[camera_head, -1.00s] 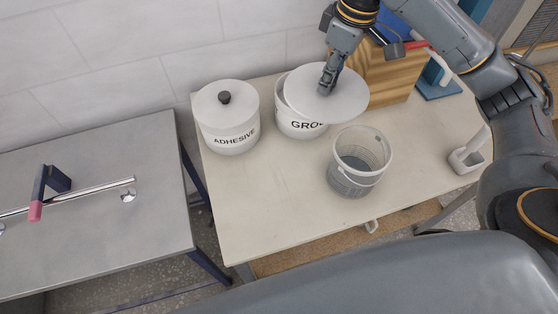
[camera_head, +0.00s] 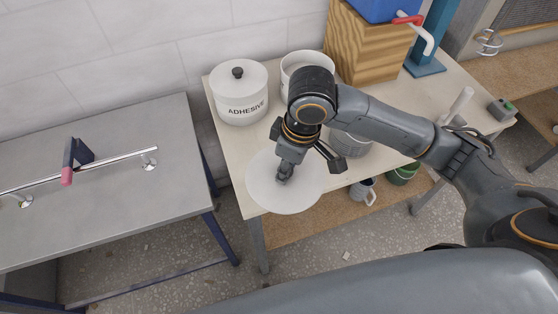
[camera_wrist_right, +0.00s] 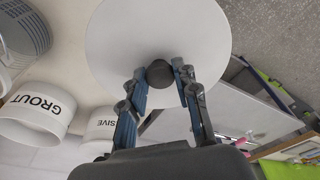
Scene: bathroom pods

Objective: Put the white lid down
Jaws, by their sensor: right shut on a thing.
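The white lid (camera_head: 262,190) is a round disc with a dark knob. My right gripper (camera_head: 285,176) is shut on the knob, which shows between the fingers in the right wrist view (camera_wrist_right: 159,74). The lid is over the front left corner of the beige table (camera_head: 232,150), partly past its front edge. I cannot tell whether it touches the table. The white grout bucket (camera_head: 300,62) stands open at the back, partly hidden by my arm; its label shows in the right wrist view (camera_wrist_right: 36,112). My left gripper is not in view.
The lidded adhesive bucket (camera_head: 240,95) stands at the back left. A grey mesh bucket (camera_head: 352,145) is partly behind my arm. A wooden block (camera_head: 375,50) stands at the back. A grey table (camera_head: 110,190) with a rail is at left, across a gap.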

